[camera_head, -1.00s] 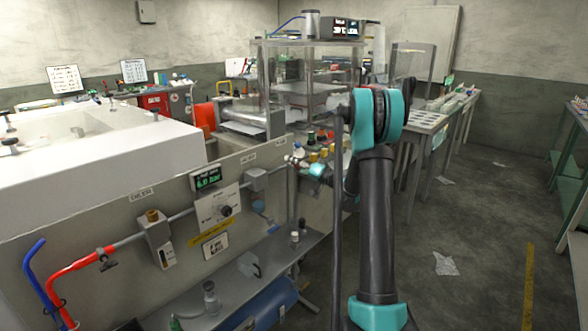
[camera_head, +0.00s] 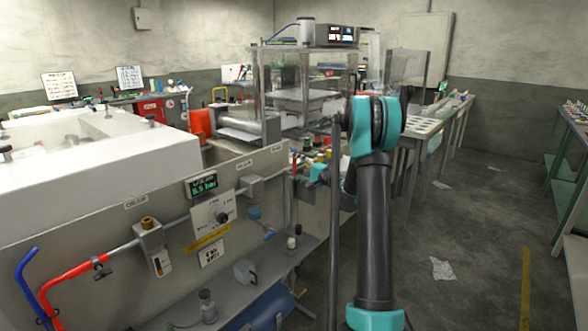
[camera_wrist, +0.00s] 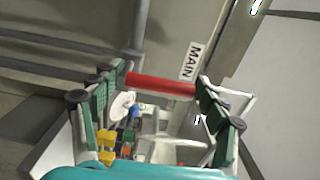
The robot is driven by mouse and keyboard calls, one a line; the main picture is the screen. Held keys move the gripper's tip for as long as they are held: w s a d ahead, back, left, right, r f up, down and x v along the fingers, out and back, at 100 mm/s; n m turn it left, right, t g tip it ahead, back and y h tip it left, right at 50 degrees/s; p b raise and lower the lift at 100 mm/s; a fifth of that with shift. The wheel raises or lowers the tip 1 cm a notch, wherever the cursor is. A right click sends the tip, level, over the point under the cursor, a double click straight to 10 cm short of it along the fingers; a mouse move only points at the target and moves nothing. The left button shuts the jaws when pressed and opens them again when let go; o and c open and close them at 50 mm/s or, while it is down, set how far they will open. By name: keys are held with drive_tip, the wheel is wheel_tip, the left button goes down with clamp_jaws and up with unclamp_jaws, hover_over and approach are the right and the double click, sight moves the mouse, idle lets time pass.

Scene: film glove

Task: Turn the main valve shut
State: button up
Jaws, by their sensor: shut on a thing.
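The main valve's red handle (camera_wrist: 160,85) lies across the wrist view beside a white MAIN label (camera_wrist: 191,60). My gripper (camera_wrist: 163,88) has a finger at each end of this handle and is shut on it. In the head view my teal wrist part (camera_head: 318,175) reaches the far end of the grey panel (camera_head: 110,235). The valve handle and my fingertips cannot be made out there, partly behind my arm. How far the valve is turned cannot be told.
A green-lit display (camera_head: 202,186) on the panel reads about 5.5 bar. A regulator box (camera_head: 152,242) and red hose (camera_head: 70,278) are at the left. A clear-walled enclosure (camera_head: 300,85) stands behind. The floor (camera_head: 470,220) at right is mostly open, with paper scraps.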

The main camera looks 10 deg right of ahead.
drive_tip(key=shift+w+r+m, duration=0.1)
drive_tip(key=shift+m, duration=0.2)
drive_tip(key=o, duration=1.7)
drive_tip(key=shift+c, duration=0.2)
drive_tip(key=v, duration=1.2)
